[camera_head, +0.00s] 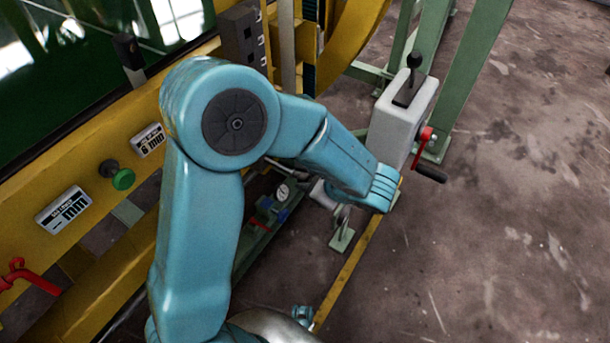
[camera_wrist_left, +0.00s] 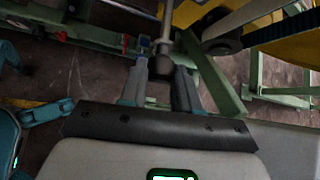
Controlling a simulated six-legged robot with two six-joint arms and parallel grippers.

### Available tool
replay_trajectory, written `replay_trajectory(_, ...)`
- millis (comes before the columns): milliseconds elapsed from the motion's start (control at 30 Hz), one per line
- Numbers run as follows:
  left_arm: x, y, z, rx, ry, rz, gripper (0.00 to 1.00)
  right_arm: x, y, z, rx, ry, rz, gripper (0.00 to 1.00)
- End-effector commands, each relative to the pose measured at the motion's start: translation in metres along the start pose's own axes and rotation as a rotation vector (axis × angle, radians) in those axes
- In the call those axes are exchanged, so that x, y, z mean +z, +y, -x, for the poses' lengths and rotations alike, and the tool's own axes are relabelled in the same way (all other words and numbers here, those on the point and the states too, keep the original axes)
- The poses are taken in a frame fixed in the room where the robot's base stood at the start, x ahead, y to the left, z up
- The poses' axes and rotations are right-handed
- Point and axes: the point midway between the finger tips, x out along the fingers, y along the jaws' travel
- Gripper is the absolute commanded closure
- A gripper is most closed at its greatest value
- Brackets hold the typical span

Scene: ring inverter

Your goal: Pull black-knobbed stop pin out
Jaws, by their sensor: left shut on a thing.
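In the left wrist view my left gripper (camera_wrist_left: 158,90) has its two grey fingers closed around a dark round knob (camera_wrist_left: 158,73). A grey rod (camera_wrist_left: 167,28) runs from the knob toward the top of the picture; this looks like the black-knobbed stop pin. I cannot tell how far the pin sits in its hole. In the head view my blue left arm reaches over the yellow frame, and its wrist hides most of the gripper and the pin. My right gripper is in neither view.
A grey lever box (camera_head: 400,118) with a black-knobbed lever and a red crank (camera_head: 425,135) stands just beyond my wrist. Concrete floor (camera_head: 500,240) is clear to the right.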

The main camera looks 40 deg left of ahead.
Motion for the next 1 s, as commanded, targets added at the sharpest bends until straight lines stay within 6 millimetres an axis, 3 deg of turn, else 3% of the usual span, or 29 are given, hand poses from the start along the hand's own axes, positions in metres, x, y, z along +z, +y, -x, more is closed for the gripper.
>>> replay_trajectory(533, -0.017, 0.000, 0.017, -0.001, 0.000, 0.000, 1.00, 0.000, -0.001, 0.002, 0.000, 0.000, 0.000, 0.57)
replay_trajectory(1000, -0.020, 0.000, 0.021, -0.001, 0.000, 0.000, 1.00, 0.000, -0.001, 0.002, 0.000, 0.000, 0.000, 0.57)
